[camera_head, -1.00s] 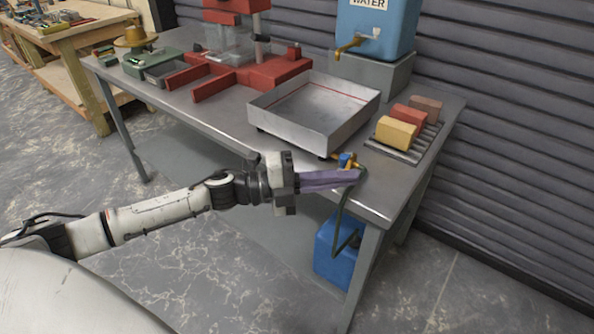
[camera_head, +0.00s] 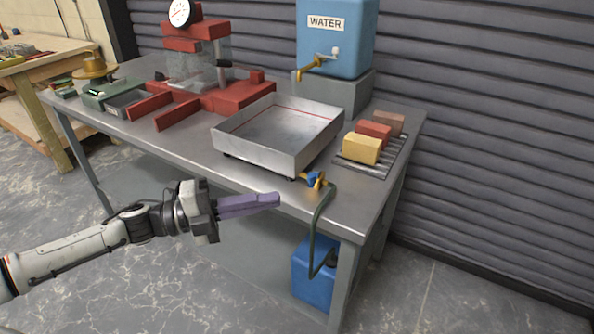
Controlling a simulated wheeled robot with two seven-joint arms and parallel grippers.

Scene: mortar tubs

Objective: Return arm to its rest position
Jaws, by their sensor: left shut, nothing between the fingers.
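My left gripper (camera_head: 276,199) has purple fingers, which are closed together with nothing between them. It is in front of the front edge of the metal table (camera_head: 330,212), to the left of the small valve with a blue handle (camera_head: 315,180). My left arm reaches in from the lower left, stretched out over the floor. My right gripper is not in view.
A metal tray (camera_head: 262,150) stands on the table, with coloured blocks (camera_head: 362,149) on a rack to its right. A blue water tank (camera_head: 335,45) and a red press (camera_head: 240,95) stand behind. A hose runs down to a blue container (camera_head: 314,275). Floor at lower left is open.

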